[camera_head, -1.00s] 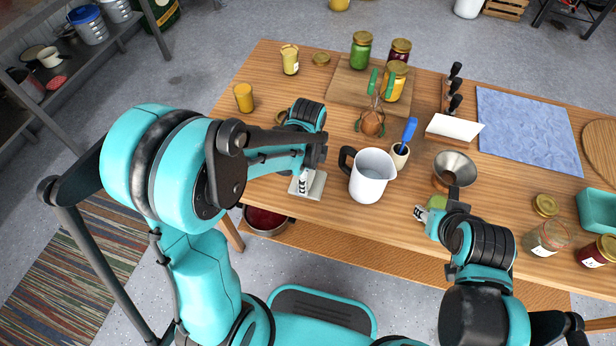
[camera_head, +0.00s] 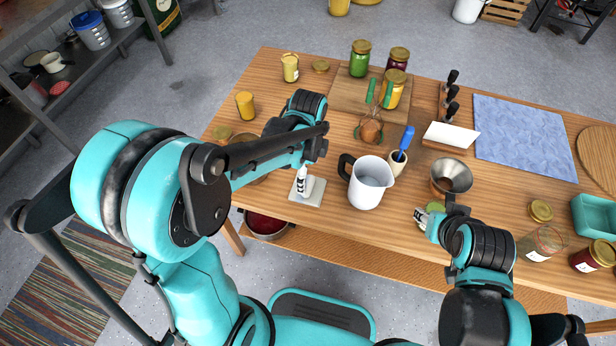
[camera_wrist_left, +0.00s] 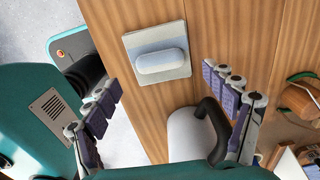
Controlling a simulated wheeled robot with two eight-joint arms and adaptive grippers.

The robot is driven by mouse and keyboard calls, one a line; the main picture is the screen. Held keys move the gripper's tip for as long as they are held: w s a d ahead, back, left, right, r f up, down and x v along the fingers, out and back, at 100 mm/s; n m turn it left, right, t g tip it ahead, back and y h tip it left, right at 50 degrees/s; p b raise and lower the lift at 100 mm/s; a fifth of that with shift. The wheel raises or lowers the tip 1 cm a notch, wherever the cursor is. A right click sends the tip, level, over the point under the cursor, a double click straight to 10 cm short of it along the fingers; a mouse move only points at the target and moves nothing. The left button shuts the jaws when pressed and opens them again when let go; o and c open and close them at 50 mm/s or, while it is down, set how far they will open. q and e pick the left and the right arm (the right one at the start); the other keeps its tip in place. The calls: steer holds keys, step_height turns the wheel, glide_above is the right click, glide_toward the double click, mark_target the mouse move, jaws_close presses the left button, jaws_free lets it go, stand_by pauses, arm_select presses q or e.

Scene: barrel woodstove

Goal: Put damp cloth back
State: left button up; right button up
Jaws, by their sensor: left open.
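A small pale square (camera_head: 313,192) lies flat near the front edge of the wooden table. In the left wrist view this square (camera_wrist_left: 133,42) has soft blue-grey bands, and a rounded pale blue-white bundle (camera_wrist_left: 162,61) rests on it. I cannot tell for certain which of the two is the damp cloth. My left gripper (camera_head: 303,180) is over the square's left part in the head view. In the wrist view its fingers (camera_wrist_left: 165,112) are spread wide, with nothing between the tips and the bundle beyond them. My right gripper (camera_head: 424,217) is by a green item (camera_head: 436,206); its fingers are mostly hidden.
A white pitcher (camera_head: 369,184) with a black handle stands just right of the square. Jars and a cutting board (camera_head: 350,92) are behind.

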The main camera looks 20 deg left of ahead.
mark_target(308, 184)
arm_select(q)
steer(key=s+a+r+n+t+p, duration=0.1)
steer(key=s+a+r+n+t, duration=0.1)
steer(key=s+r+n, duration=0.3)
steer(key=s+a+r+n+t, duration=0.2)
steer(key=s+r+n+t, duration=0.3)
steer(key=n, duration=0.8)
step_height(308, 184, up, 2)
steer(key=shift+s+a+r+p, duration=0.15)
steer(key=shift+a+r+p, duration=0.1)
steer(key=shift+a+p, duration=0.15)
